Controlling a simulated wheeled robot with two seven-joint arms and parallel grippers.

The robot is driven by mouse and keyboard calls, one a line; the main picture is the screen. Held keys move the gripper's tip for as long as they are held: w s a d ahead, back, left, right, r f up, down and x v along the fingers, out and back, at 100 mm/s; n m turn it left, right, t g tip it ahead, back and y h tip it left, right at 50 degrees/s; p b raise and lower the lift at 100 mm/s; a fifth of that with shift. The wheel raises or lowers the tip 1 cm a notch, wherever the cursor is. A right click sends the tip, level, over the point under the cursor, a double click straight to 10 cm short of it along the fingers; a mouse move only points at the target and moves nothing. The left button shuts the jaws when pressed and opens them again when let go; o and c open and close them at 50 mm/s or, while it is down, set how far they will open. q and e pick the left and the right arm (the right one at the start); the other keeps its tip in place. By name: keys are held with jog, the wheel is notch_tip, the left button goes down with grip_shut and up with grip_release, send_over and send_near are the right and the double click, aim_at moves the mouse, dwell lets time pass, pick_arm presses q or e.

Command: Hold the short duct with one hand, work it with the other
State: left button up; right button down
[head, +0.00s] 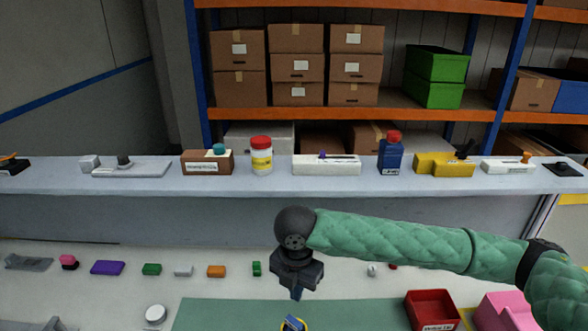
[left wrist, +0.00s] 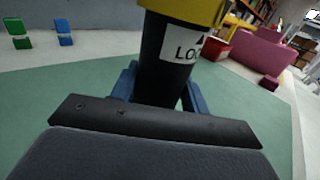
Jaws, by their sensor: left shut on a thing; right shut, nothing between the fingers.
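The short duct is a black cylinder (left wrist: 165,62) with a yellow collar (left wrist: 188,9) and a white label starting "LO", in the left wrist view. My left gripper (left wrist: 160,88) is shut on its black body, one blue finger on each side. In the head view, a yellow rim (head: 304,327) with a blue and white piece inside it shows at the bottom edge; the rest is cut off. My right gripper (head: 297,294) is shut and empty, pointing down just above that rim, apparently apart from it. My left gripper cannot be made out in the head view.
A green mat (head: 225,315) covers the table's near middle. A red bin (head: 433,297) and a pink block (head: 508,310) stand at the right. A white round piece (head: 155,314) lies left. Several small coloured blocks line the back, below a raised ledge (head: 100,185) with bottles and boxes.

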pick_arm(q)
jog(key=o, duration=1.4)
jog(key=shift+c, duration=0.2)
jog(key=shift+v, duration=5.8)
jog(key=shift+s+a, duration=0.15)
